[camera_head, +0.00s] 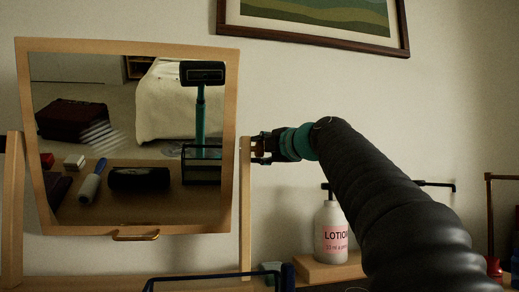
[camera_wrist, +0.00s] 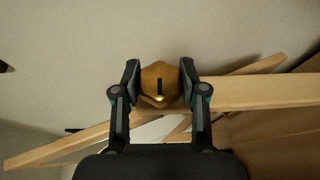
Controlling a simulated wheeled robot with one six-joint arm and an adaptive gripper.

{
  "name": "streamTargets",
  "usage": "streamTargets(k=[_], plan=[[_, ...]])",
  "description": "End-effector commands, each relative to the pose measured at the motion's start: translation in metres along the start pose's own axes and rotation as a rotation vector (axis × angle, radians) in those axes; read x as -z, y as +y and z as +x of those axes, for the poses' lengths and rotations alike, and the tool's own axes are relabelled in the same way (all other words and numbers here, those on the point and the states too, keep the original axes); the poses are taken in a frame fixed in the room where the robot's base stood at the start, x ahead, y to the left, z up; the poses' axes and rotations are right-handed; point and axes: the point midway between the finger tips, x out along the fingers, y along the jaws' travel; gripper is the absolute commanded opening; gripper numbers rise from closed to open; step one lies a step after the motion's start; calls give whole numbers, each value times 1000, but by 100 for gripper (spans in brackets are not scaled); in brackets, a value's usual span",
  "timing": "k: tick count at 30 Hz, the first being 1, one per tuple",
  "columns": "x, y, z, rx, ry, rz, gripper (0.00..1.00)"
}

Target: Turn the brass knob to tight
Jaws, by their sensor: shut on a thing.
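The brass knob (camera_wrist: 160,82) shows in the wrist view between my two fingers. It is faceted, with a dark slot line running up and down on its face. My gripper (camera_wrist: 160,84) is shut on the knob, one finger on each side. In the head view my gripper (camera_head: 260,148) meets the right post (camera_head: 245,210) of the wooden mirror stand, and the knob is hidden there. The mirror (camera_head: 130,235) hangs in its wooden frame to the left of my gripper, and its glass reflects the room. A small brass handle sits at the frame's lower edge.
A lotion bottle (camera_head: 331,236) stands on a wooden block (camera_head: 325,270) below my arm. A dark blue wire basket (camera_head: 215,280) is at the front. A framed picture (camera_head: 320,22) hangs on the wall above. A dark hook or rod (camera_head: 437,184) shows right of my arm.

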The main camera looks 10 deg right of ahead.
Motion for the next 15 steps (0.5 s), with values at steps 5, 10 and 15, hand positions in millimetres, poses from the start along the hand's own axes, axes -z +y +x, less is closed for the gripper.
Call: streamTargets(k=[5,10,15], plan=[[0,4,0,64,2,24,7],[0,4,1,167,1,66,7],[0,2,1,257,1,104,7]])
